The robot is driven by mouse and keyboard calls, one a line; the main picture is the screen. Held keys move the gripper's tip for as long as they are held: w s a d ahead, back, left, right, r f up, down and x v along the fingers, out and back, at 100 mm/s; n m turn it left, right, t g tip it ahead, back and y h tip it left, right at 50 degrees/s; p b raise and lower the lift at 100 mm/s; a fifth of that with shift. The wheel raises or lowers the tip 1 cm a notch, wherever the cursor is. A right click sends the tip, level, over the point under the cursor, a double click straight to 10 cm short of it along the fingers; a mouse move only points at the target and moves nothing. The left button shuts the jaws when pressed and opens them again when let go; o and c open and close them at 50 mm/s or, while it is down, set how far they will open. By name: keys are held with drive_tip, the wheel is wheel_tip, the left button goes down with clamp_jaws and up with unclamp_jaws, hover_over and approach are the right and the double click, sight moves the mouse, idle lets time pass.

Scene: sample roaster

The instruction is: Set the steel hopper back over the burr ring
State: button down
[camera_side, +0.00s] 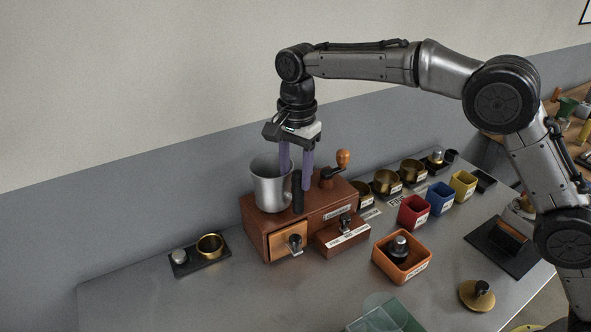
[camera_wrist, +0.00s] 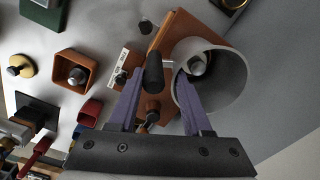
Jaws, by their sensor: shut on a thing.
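The steel hopper (camera_side: 270,190) is a grey tapered cup with a black upright grip (camera_side: 298,196) on its right side. It is upright at the left end of the brown wooden grinder (camera_side: 322,207); I cannot tell whether it touches the top. My gripper (camera_side: 297,178) points down, its purple fingers shut on the hopper at its grip side. In the wrist view the hopper (camera_wrist: 236,88) shows its open mouth, with the right finger at its near wall. A shiny round part (camera_wrist: 197,65) shows inside it. The burr ring cannot be made out clearly.
The crank (camera_side: 334,170) stands at the grinder's right rear. A dark tray (camera_side: 186,266) with a brass ring lies left. The table's front left is clear.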

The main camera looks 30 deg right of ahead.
drive_tip(key=shift+f, duration=0.55)
drive_tip(key=shift+c, duration=1.3)
unclamp_jaws()
drive_tip(key=shift+f, duration=0.1)
wheel_tip(320, 180, up, 14)
drive_tip(key=shift+s, duration=0.15)
drive_tip(key=shift+d, duration=0.15)
